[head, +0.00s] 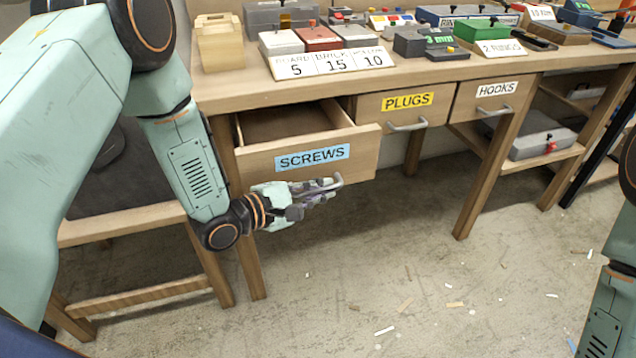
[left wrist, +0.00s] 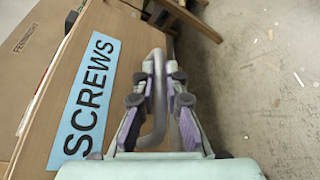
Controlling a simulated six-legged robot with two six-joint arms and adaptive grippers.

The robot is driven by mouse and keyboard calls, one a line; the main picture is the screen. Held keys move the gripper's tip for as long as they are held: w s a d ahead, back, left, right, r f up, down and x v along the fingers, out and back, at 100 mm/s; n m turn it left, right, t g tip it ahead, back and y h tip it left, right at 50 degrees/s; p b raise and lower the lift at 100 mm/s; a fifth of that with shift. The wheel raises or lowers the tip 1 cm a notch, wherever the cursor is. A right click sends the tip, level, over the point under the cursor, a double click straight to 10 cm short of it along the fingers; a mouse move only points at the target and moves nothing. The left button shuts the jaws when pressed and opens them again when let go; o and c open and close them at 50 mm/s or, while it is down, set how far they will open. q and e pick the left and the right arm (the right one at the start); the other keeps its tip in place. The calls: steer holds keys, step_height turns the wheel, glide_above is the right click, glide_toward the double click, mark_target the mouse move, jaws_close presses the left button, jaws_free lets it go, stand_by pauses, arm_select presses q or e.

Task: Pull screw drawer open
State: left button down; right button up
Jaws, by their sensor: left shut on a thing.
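The screw drawer (head: 355,145) bears a blue SCREWS label (head: 312,158) and stands pulled out from the wooden workbench, with its inside partly in view. Its grey bar handle (head: 330,186) sticks out from the lower front. My left gripper (head: 312,192) is at this handle. In the left wrist view the fingers (left wrist: 160,88) are closed around the handle bar (left wrist: 158,125), beside the SCREWS label (left wrist: 90,92). My right gripper is out of view; only part of my right arm shows at the right edge.
The PLUGS drawer (head: 378,106) and HOOKS drawer (head: 512,92) are shut to the right. Boxes and a number sign (head: 330,62) crowd the bench top. A bench leg (head: 487,165) stands on the right. The floor (head: 400,260) in front is open, with small scraps.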

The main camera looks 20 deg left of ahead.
arm_select(q)
steer(key=s+d+p, duration=0.1)
steer(key=s+d, duration=0.2)
steer(key=s, duration=0.2)
steer(key=shift+d, duration=0.2)
steer(key=shift+s, duration=0.1)
steer(key=c, duration=1.4)
jaws_free()
steer(key=v, duration=1.2)
